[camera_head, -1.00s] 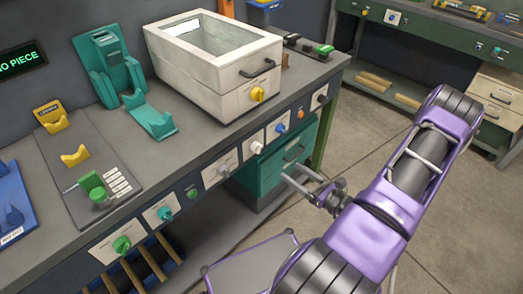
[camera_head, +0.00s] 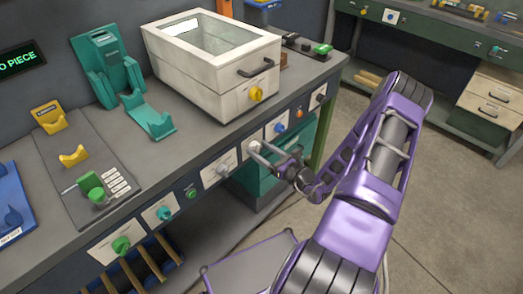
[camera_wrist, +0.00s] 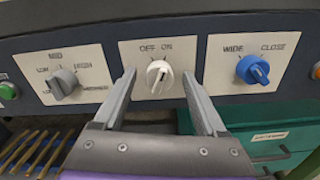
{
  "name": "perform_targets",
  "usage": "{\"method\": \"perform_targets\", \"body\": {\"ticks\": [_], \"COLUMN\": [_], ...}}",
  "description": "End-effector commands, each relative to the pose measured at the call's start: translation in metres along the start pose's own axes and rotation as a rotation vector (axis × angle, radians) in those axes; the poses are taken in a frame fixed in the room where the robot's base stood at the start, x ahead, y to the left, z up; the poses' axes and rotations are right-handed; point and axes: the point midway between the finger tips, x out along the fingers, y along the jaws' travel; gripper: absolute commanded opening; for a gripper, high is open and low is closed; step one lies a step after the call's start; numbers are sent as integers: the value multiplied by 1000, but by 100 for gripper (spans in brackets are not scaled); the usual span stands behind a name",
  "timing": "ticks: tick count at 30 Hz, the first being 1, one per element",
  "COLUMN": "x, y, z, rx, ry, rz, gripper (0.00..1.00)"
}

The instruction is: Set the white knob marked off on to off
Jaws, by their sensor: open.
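The white knob (camera_wrist: 160,73) sits on a cream plate (camera_wrist: 131,51) lettered OFF at the left and ON at the right. Its ridge looks slightly tilted, upper end toward the ON side; which mark it points at is hard to tell. My gripper (camera_wrist: 158,79) is open, with one finger on each side of the knob in the picture and a gap to it on both sides. In the head view my gripper (camera_head: 260,151) reaches the bench front at the white knob (camera_head: 254,146), partly covering its plate.
A grey knob (camera_wrist: 64,82) is on the left and a blue knob (camera_wrist: 252,69) on the right, each on its own plate. Teal drawers (camera_wrist: 262,143) are below right.

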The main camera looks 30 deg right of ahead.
Motion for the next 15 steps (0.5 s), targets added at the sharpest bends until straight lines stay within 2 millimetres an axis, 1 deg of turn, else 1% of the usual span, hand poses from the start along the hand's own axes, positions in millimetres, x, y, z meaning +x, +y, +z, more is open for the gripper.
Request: {"method": "perform_targets", "body": {"ticks": [2,3,5,6,11,12,15], "x": [0,0,0,0,0,-1,-1], "y": [0,0,0,0,0,0,0], "z": [0,0,0,0,0,0,0], "rx": [0,0,0,0,0,0,0], "ry": [0,0,0,0,0,0,0], "rz": [0,0,0,0,0,0,0], "gripper": [74,70,59,52,23,16,0]}}
